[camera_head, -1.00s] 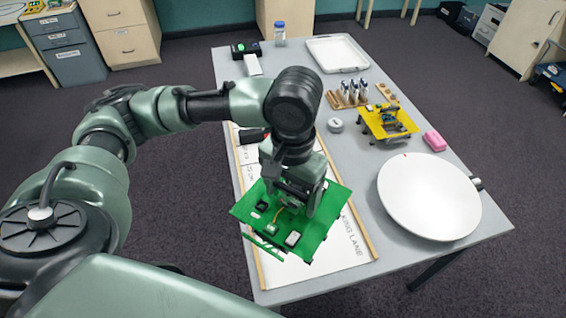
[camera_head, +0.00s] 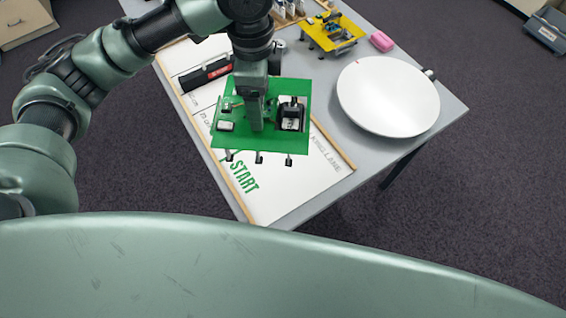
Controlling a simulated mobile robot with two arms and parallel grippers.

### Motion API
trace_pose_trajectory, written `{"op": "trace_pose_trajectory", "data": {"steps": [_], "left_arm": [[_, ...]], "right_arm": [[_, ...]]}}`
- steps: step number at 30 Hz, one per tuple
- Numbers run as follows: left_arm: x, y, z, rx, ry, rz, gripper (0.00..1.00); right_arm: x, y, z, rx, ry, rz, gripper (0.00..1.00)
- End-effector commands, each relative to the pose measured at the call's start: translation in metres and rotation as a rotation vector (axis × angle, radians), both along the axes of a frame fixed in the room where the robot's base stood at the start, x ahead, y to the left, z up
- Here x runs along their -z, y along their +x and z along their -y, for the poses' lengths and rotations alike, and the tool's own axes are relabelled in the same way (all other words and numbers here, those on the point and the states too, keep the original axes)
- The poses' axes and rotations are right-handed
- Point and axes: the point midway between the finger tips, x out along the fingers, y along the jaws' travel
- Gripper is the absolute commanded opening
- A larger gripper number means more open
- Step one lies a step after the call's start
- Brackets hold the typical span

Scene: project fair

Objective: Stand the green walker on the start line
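The green walker (camera_head: 278,143) is a flat green plate with small parts on top and short dark legs below its near edge. It looks nearly level, over the white walking lane board (camera_head: 290,188). The green START lettering (camera_head: 244,177) shows just on its near side; no start line shows clearly. My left gripper (camera_head: 257,120) comes down on the middle of the walker and appears shut on it, its fingertips partly hidden. I cannot tell whether the legs touch the board. My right gripper is not in view.
A black pouch with a red label (camera_head: 205,74) lies on the lane's far part. Wooden rails (camera_head: 232,189) edge the lane. A yellow walker (camera_head: 331,36), a pink block (camera_head: 382,41) and a large white disc (camera_head: 388,97) are to the right on the grey table (camera_head: 438,119).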

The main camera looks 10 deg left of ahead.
Motion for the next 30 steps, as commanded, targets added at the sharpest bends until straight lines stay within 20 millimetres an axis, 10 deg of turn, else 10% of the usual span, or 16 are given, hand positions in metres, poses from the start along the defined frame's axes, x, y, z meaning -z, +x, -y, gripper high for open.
{"op": "trace_pose_trajectory", "data": {"steps": [23,30], "left_arm": [[0.0,0.027,0.04,0.901,0.008,-0.009,0.28],[0.044,0.025,0.039,0.914,0.007,-0.016,0.28]], "right_arm": [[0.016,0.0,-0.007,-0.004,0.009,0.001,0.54],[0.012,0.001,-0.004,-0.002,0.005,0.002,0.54]]}}
